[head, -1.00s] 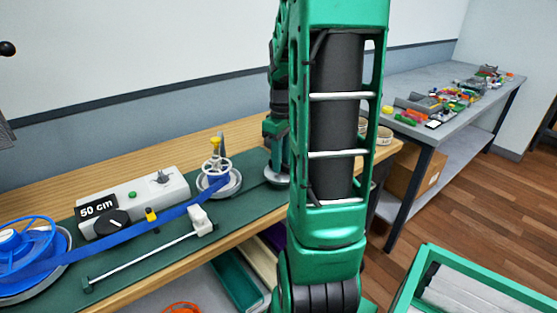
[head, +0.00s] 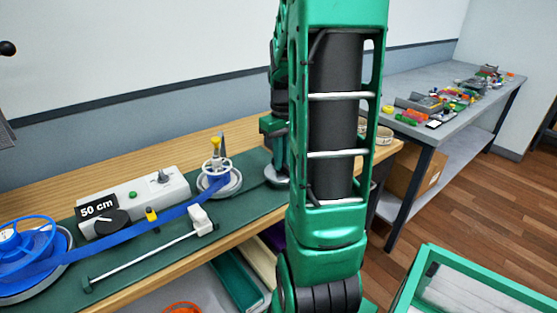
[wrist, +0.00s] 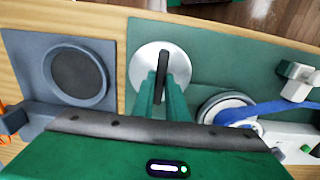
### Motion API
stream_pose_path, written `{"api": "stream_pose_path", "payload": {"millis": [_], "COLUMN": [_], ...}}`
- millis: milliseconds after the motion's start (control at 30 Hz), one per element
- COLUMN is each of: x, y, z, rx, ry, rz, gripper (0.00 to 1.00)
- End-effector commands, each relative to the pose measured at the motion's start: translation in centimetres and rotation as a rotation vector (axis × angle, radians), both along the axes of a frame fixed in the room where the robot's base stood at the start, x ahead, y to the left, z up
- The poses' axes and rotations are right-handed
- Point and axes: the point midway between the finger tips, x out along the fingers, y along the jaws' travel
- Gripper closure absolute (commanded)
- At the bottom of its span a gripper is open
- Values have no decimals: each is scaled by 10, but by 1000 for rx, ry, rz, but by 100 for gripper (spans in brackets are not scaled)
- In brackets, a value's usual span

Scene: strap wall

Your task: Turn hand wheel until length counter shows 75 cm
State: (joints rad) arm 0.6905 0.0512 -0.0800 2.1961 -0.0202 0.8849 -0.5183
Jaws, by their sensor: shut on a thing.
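The hand wheel, a silver disc with a black upright grip (wrist: 145,62), is in the wrist view. My gripper (wrist: 163,80) has its green fingers shut on the black grip. In the head view the hand wheel (head: 276,176) shows only in part beside my arm, which hides the contact. The length counter (head: 97,207) reads "50 cm" in white on black, on a grey-white box. A blue strap (head: 130,237) runs from a large blue reel (head: 30,242) to a smaller white-spoked reel (head: 216,170) with a yellow-topped post.
A black dial (head: 110,222), a green button and a toggle sit on the box. A white slider block (head: 201,219) stands on a rod along the bench front. A round grey pad (wrist: 80,72) is beside the wheel. A second table (head: 460,100) stands right.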

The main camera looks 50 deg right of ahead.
Motion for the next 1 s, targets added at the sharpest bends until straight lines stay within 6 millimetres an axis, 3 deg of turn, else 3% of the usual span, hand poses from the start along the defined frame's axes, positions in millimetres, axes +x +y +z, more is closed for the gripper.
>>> {"api": "stream_pose_path", "payload": {"millis": [300,633,667,733,1000], "x": [0,0,0,0,0], "y": [1,1,1,1,1], "z": [0,0,0,0,0], "rx": [1,1,1,1,1], "ry": [0,0,0,0,0], "rz": [-143,-150,-150,-150,-151], "gripper": [100,100,85,69,69]}}
